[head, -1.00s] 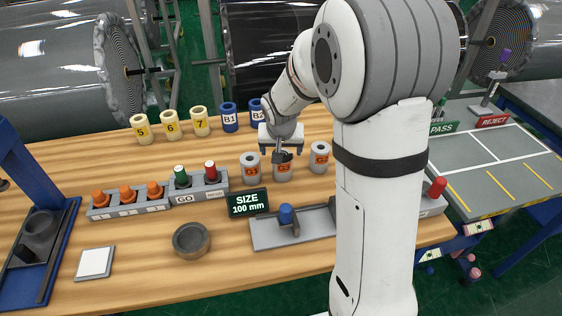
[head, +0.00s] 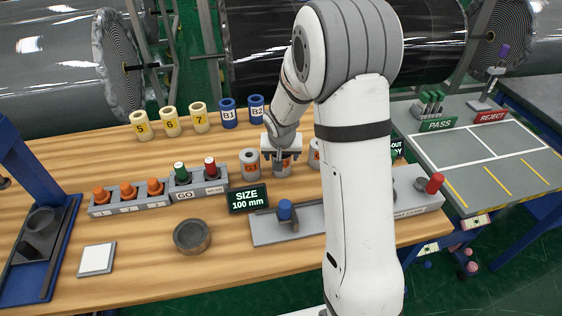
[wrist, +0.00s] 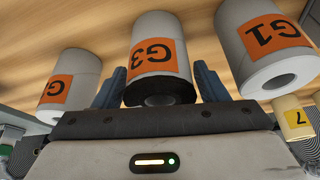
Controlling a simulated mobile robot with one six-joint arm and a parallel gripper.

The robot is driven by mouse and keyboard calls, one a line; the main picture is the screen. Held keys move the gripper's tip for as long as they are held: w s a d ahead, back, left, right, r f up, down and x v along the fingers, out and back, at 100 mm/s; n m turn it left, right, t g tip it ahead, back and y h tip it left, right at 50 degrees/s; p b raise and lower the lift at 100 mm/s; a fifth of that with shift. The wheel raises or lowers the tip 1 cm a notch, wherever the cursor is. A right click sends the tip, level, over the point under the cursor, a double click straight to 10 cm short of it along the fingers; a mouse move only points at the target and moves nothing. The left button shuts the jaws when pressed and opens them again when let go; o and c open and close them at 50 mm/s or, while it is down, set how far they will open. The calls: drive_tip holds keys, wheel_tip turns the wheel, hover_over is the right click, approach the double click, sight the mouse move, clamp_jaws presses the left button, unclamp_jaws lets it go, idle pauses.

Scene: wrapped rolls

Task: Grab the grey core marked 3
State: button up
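The grey core marked G3 (wrist: 158,62) stands upright on the wooden bench, with an orange label and a dark ring at its near end. In the head view the core (head: 282,168) is partly hidden by my gripper (head: 281,153). In the wrist view my gripper (wrist: 161,80) is open. One blue finger is on each side of G3, and a small gap seems to show beside each finger. Whether the fingers touch the core is hard to tell.
Grey core G1 (head: 250,164) stands close on one side of G3, and another grey core (head: 315,155), partly behind my arm, on the other. Yellow and blue cores (head: 229,113) stand behind. The size display (head: 248,198) and a grey fixture (head: 262,232) are in front.

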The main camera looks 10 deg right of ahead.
drive_tip(key=c, duration=0.8)
drive_tip(key=shift+c, duration=0.2)
